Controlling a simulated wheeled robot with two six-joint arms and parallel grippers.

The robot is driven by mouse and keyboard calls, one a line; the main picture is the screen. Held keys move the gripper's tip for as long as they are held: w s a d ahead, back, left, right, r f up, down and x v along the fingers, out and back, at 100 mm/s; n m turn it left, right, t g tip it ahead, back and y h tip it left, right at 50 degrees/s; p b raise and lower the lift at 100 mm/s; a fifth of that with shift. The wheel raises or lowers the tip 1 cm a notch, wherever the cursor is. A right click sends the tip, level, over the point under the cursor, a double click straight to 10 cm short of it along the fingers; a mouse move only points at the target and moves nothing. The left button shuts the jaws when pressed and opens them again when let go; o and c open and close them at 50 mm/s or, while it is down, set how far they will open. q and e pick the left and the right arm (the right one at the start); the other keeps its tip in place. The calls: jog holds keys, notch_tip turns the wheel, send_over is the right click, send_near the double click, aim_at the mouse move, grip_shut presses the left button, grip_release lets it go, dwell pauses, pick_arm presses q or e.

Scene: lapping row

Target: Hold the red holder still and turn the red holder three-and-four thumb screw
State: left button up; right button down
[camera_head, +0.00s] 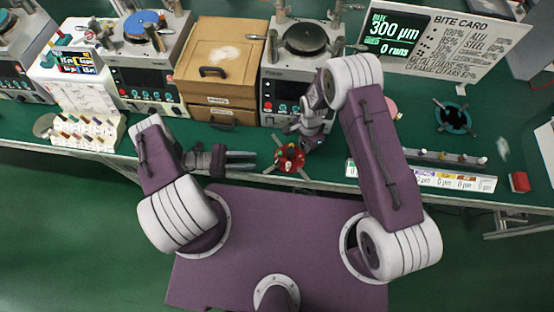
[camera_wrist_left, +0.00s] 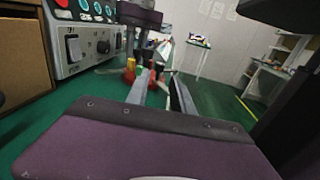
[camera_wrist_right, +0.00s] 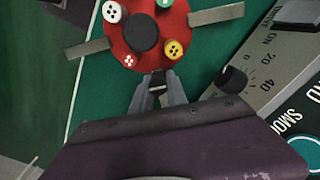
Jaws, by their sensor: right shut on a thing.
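The red holder (camera_head: 289,158) lies on the green bench near its front edge, with grey bars sticking out. In the right wrist view the red holder (camera_wrist_right: 120,35) has a dark centre knob and white, yellow, green and red buttons. My right gripper (camera_wrist_right: 158,80) is shut at its rim, between the yellow and red buttons; the small thumb screw there is mostly hidden by the fingertips. My left gripper (camera_head: 250,160) is open and empty, left of the holder, fingers pointing at it. In the left wrist view the holder (camera_wrist_left: 130,75) shows beyond the open fingers (camera_wrist_left: 160,88).
Lapping machines (camera_head: 303,45) and a wooden drawer box (camera_head: 222,65) stand behind. A rack with labelled bins (camera_head: 430,178) lies right, beside a red block (camera_head: 519,182). Another dark holder (camera_head: 454,117) lies farther right. A peg rack (camera_head: 88,132) stands left. The bench front edge is close.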

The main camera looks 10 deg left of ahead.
aim_at(277, 160)
pick_arm(q)
jog(key=d, duration=0.3)
jog(key=w+d, duration=0.1)
jog(key=d, duration=0.6)
jog(key=shift+w+d, duration=0.1)
jog(key=shift+w, duration=0.05)
grip_shut()
